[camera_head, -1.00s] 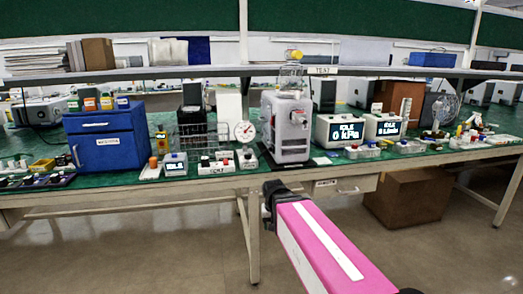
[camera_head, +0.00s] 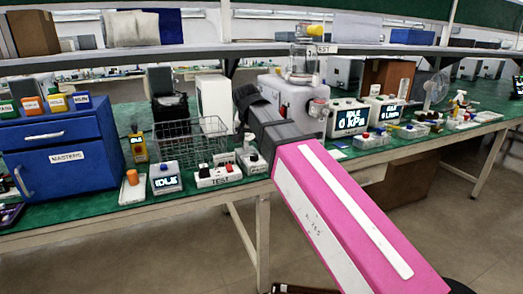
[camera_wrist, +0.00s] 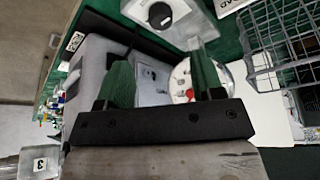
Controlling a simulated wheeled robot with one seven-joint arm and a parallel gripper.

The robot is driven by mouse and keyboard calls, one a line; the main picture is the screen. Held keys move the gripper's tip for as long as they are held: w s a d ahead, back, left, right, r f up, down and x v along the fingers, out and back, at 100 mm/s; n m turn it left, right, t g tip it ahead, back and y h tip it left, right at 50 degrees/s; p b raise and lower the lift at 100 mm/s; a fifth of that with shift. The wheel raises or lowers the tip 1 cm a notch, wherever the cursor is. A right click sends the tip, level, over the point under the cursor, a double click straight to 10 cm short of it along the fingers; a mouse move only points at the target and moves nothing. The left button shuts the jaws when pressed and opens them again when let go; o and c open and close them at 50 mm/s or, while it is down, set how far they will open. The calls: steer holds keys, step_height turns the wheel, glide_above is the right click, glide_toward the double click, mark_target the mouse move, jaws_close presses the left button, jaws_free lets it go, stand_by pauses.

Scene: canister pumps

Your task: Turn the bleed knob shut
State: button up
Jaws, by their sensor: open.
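The grey-white pump (camera_head: 294,104) stands on the green bench, partly hidden behind my arm in the head view. My gripper (camera_wrist: 162,82) is open and empty, its green fingers apart; its dark end (camera_head: 252,105) is in front of the pump's left side. In the wrist view, a black round knob (camera_wrist: 157,14) with a white mark sits on a pale block beyond the fingers, apart from them. A small red part (camera_wrist: 190,92) shows between the fingers against a round white face. I cannot tell for sure which of these is the bleed knob.
A wire basket (camera_head: 190,138) stands left of my gripper and also shows in the wrist view (camera_wrist: 285,40). A blue cabinet (camera_head: 65,148) is at the left. A white switch box (camera_head: 218,176) and a display box (camera_head: 165,178) line the bench front. A shelf runs above.

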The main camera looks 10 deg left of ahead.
mark_target(254, 155)
steer(key=x, duration=1)
steer(key=shift+w+f, duration=0.15)
steer(key=shift+w, duration=0.15)
steer(key=c, duration=0.9)
